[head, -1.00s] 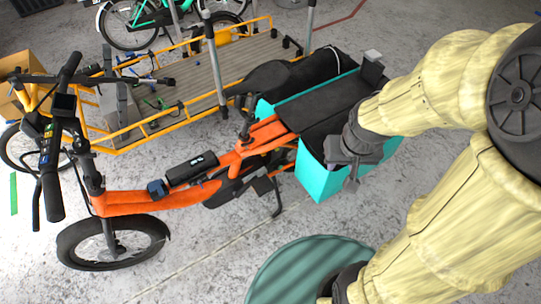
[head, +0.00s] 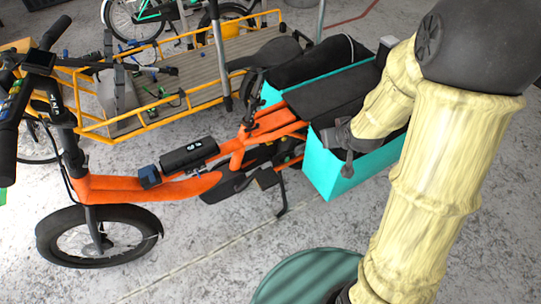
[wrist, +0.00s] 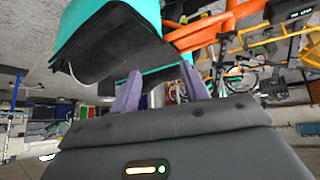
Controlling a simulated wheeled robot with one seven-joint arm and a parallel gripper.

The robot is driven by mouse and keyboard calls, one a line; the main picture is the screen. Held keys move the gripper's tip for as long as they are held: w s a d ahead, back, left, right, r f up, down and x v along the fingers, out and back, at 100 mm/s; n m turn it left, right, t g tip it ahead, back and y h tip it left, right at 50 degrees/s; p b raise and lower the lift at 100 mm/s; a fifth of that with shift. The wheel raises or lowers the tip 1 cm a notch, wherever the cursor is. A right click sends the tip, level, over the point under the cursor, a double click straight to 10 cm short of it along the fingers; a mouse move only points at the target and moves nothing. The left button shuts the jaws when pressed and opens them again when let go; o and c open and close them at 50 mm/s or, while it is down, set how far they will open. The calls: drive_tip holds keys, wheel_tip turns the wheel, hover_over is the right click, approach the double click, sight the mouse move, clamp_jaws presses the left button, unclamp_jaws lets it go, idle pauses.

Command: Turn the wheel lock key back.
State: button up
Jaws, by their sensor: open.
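The orange cargo bike (head: 150,187) stands on its stand, with a teal cargo box (head: 350,178) at its rear. I cannot make out a wheel lock or its key in either view; the rear wheel is mostly hidden by the box and frame. My gripper shows in the wrist view (wrist: 160,90) with its two grey-purple fingers spread apart and nothing between them. The teal box (wrist: 85,30) is above and left of the fingers there, and the orange frame (wrist: 215,28) is above right. In the head view my arm covers the box's right side.
A yellow cargo bike (head: 105,128) with a flat wooden deck stands close behind the orange one. A round green ridged object (head: 300,278) lies low in front. Concrete floor (head: 225,235) is clear in front of the orange bike.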

sight(270, 144)
drive_tip(key=w+a+f+n+t+y+b, duration=0.1)
drive_tip(key=w+a+f+t+y+b, duration=0.1)
drive_tip(key=f+b, duration=0.7)
drive_tip(key=w+a+f+n+t+y+b, duration=0.1)
drive_tip(key=w+a+f+t+y+b, duration=0.2)
drive_tip(key=f+b, duration=0.7)
drive_tip(key=w+a+f+n+t+y+b, duration=0.2)
drive_tip(key=w+a+f+y+b, duration=0.2)
drive_tip(key=f+b, duration=0.6)
wheel_tip(270, 144, down, 5)
drive_tip(key=shift+w+a+f, duration=0.15)
drive_tip(key=shift+a+f, duration=0.05)
drive_tip(key=shift+a, duration=0.2)
drive_tip(key=b+x, duration=0.2)
drive_tip(key=x, duration=0.3)
drive_tip(key=b+x, duration=0.2)
drive_tip(key=x, duration=0.4)
drive_tip(key=b+x, duration=0.2)
drive_tip(key=x, duration=0.4)
drive_tip(key=shift+w+a+r, duration=0.1)
drive_tip(key=shift+w+r, duration=0.1)
drive_tip(key=shift+r, duration=0.15)
